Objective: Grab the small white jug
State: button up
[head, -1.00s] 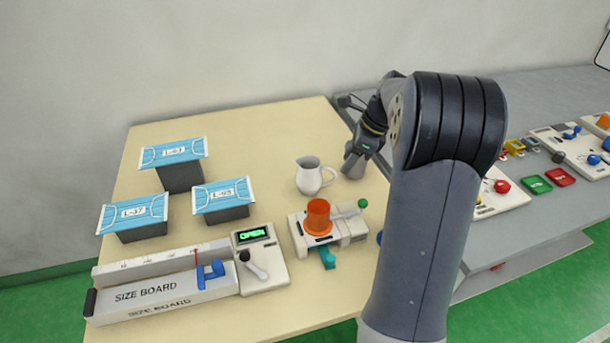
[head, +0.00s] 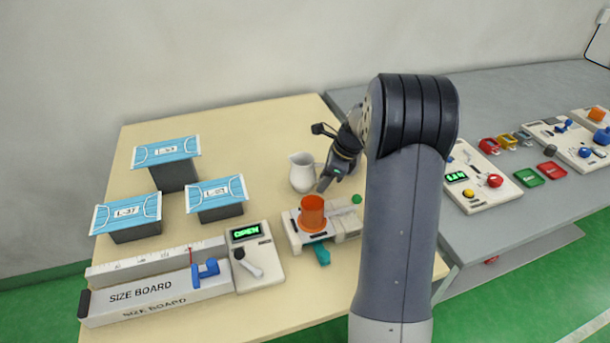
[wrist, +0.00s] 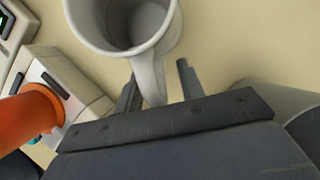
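The small white jug (head: 302,173) stands upright on the cream table, with its handle on the side toward my gripper. It also shows at the top of the wrist view (wrist: 122,30), partly cut off by the frame. My gripper (head: 325,183) is low beside the jug on its right. In the wrist view my gripper (wrist: 158,82) is open, with one finger on each side of the jug's handle (wrist: 150,76). There is a gap between the handle and the right finger; the left finger is close to the handle, and I cannot tell whether it touches.
A white device with an orange cylinder (head: 312,213) and a green knob (head: 356,199) stands just in front of the jug. Mask-topped blocks (head: 215,194) and the size board (head: 150,290) are to the left. The cream table (head: 250,130) is clear behind the jug.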

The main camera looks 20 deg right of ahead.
jog(key=shift+c, duration=0.6)
grip_shut()
jog(key=shift+r, duration=0.15)
